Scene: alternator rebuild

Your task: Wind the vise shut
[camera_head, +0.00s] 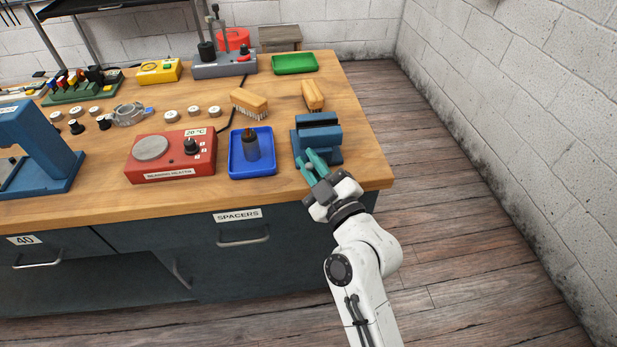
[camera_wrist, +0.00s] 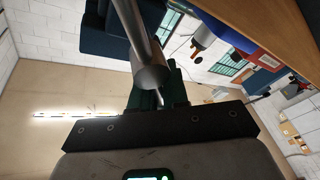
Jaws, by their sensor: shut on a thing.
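The blue vise (camera_head: 318,135) stands at the right front corner of the wooden bench. A dark gap runs between its upper parts; how far apart the jaws stand is hard to tell. My gripper (camera_head: 311,158), with teal fingers, is at the vise's front side, reaching in from the bench's front edge. In the wrist view a grey metal bar (camera_wrist: 142,45) runs down to my gripper (camera_wrist: 160,92), whose fingers are shut on it. It looks like the vise handle. Part of the dark blue vise (camera_wrist: 105,35) shows beside the bar. The fingertips are partly hidden behind the bar.
A blue tray (camera_head: 237,174) with a dark bottle-like thing is just left of the vise. A red bearing heater (camera_head: 172,171) stands further left. Two brushes (camera_head: 249,101) (camera_head: 313,95) and a green tray (camera_head: 294,64) lie behind. Floor to the right is clear.

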